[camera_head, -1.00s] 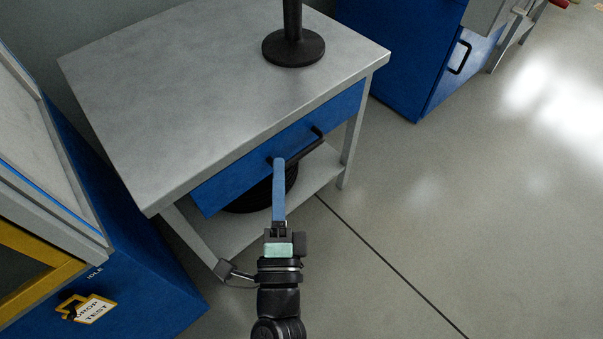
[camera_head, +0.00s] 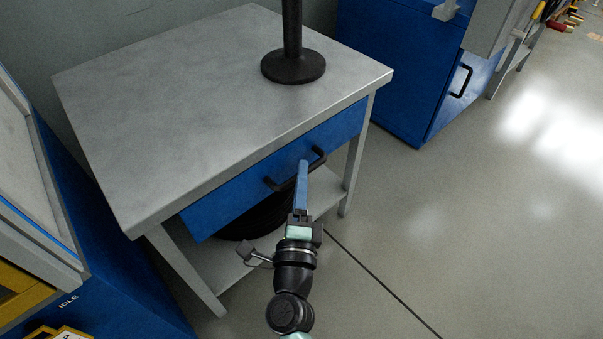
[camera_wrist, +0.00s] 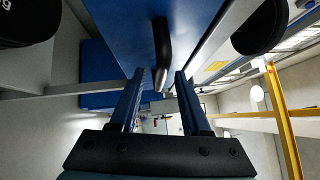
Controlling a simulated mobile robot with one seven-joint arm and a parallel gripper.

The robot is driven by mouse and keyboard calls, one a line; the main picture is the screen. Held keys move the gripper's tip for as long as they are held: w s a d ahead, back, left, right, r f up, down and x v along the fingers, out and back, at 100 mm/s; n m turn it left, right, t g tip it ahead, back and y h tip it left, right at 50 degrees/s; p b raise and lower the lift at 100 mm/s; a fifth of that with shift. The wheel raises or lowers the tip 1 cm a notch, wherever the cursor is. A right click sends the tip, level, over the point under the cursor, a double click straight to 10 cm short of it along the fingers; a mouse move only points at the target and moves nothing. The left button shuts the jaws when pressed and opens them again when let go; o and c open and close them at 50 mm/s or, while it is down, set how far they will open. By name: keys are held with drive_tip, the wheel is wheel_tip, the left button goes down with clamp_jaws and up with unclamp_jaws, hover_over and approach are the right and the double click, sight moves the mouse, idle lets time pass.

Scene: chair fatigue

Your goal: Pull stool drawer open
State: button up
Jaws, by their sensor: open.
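The blue drawer front (camera_head: 235,200) sits under the grey top of the stool-like table (camera_head: 190,120) and looks shut. Its black bar handle (camera_head: 285,184) runs along the upper right part of the front. My gripper (camera_head: 304,164) is at the handle, its blue fingers overlapping the bar right of its middle. In the wrist view, my gripper (camera_wrist: 157,82) is open. The black handle (camera_wrist: 161,45) lies ahead, lined up with the gap between the fingers, with the blue drawer front (camera_wrist: 122,35) behind it. Whether a finger touches the bar cannot be told.
A black round-based post (camera_head: 293,66) stands on the tabletop. Dark round items (camera_head: 250,220) lie on the lower shelf. A blue cabinet (camera_head: 400,70) stands at the back right, and a blue machine marked IDLE (camera_head: 100,285) at the left. The floor at the right is clear.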

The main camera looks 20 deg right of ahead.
drive_tip(key=shift+x, duration=0.9)
clamp_jaws()
idle(0.9)
